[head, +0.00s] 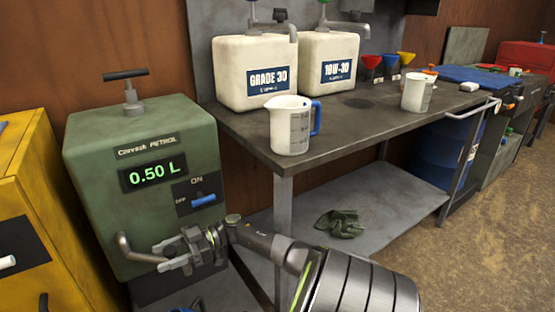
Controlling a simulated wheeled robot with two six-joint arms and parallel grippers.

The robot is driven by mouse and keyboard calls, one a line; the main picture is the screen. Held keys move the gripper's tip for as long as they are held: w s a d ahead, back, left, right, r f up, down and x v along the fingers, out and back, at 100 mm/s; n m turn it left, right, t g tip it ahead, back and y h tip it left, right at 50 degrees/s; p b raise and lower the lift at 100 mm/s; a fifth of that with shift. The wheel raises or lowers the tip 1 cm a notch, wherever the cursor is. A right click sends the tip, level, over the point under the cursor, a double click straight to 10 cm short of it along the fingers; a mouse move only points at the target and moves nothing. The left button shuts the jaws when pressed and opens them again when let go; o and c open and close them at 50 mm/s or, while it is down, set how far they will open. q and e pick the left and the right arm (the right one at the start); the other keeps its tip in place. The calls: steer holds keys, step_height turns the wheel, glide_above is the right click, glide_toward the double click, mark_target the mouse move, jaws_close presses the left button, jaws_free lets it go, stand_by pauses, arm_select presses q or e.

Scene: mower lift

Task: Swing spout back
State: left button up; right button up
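The green petrol dispenser (90,190) stands at the left, its display reading 0.50 L. Its grey bent spout (133,254) comes out low on the front and points right. My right gripper (160,257) is at the spout's free end, one finger above and one below. The fingers are apart, with the spout's end at or between them; whether they press on it is unclear. A blue switch lever (204,200) sits beside the OFF and ON marks. My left gripper is not in view.
A white jug with a blue handle (291,125) stands at the near corner of the metal bench (345,123). Behind it are the GRADE 30 (240,60) and 10W-30 (315,50) canisters. A second jug (417,93) stands further right. Gloves (340,223) lie on the lower shelf.

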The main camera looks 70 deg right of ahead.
steer(key=a+m+t+h+p, duration=0.4)
steer(key=a+t+h+p, duration=0.1)
steer(key=v, duration=1.8)
steer(key=s+d+f+m+g+h+p, duration=0.2)
steer(key=s+f+m+h+p, duration=0.1)
steer(key=f, duration=0.5)
steer(key=s+d+f+m+g+h+p, duration=0.2)
steer(key=s+f+m+h+p, duration=0.2)
steer(key=f+h+p, duration=0.3)
step_height(320, 180, down, 3)
steer(key=shift+s+d+r+m+h, duration=0.2)
steer(key=shift+s+d+m+h, duration=0.15)
steer(key=shift+s+h, duration=0.55)
steer(key=shift+w, duration=0.2)
